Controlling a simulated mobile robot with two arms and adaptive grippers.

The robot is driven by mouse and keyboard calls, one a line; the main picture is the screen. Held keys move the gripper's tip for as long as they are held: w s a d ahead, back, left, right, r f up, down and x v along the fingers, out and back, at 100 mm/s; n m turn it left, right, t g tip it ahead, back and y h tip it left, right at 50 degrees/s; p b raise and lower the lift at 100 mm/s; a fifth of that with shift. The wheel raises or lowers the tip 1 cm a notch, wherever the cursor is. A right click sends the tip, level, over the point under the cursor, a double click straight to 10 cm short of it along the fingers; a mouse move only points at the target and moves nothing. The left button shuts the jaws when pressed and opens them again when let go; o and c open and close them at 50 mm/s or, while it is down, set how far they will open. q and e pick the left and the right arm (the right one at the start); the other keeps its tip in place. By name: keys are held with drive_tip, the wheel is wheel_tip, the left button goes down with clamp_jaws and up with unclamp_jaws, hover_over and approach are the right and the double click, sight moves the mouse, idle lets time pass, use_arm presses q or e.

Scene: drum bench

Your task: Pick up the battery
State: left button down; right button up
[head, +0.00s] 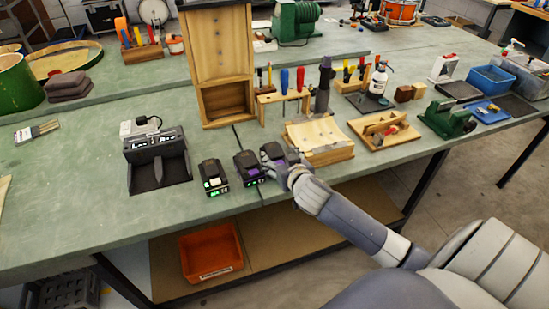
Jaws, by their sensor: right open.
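A black battery (213,176) with a lit green panel stands on the green bench near its front edge. Beside it to the right is a dark block that looks like a second battery (248,167), with purple marks. My right gripper (276,163) is open at the right of this second block, over or against another dark block-like shape. The gripper hides much of that shape, so I cannot tell whether they touch. My left gripper is not in view.
A black charger-like dock (157,160) stands left of the batteries. A wooden cabinet (221,65) and a tool rack (284,105) stand behind. A wooden block (318,138) and fixture (384,130) lie right. An orange bin (211,253) sits on the lower shelf. The bench's front left is clear.

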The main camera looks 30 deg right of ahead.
sight(274, 151)
drive_tip(key=shift+x, duration=1.65)
drive_tip(key=shift+f, duration=0.1)
drive_tip(key=c, duration=1)
drive_tip(key=shift+c, duration=0.2)
drive_tip(key=shift+r, duration=0.2)
